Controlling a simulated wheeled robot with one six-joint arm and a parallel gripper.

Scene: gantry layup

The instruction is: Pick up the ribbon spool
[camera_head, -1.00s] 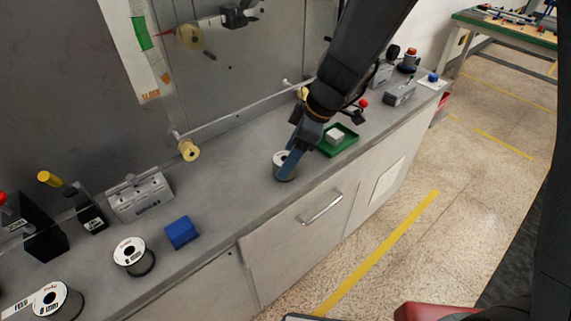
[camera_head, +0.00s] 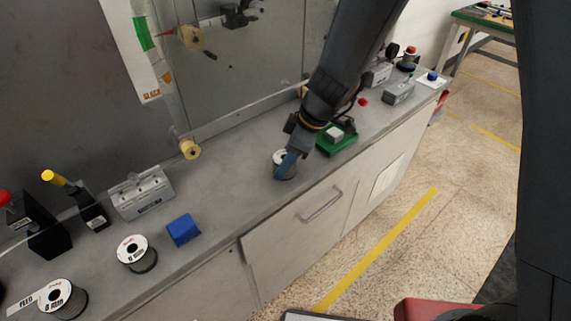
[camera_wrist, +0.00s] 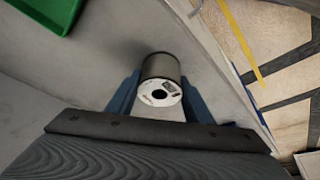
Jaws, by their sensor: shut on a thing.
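The ribbon spool (camera_head: 279,157) is a dark-sided cylinder with a white top that has a dark centre hole. It sits near the front edge of the grey counter. In the wrist view the spool (camera_wrist: 160,72) is between the two blue fingers of my gripper (camera_wrist: 158,92), with its white labelled face toward the camera. My gripper (camera_head: 287,165) is shut on it, and a blue finger covers part of the spool in the head view. I cannot tell whether the spool touches the counter.
A green tray (camera_head: 349,143) with a pale block lies just right of my gripper. Two similar spools (camera_head: 136,253) (camera_head: 63,299) and a blue block (camera_head: 183,229) stand to the left. A yellow roll (camera_head: 189,148) is at the counter's back edge.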

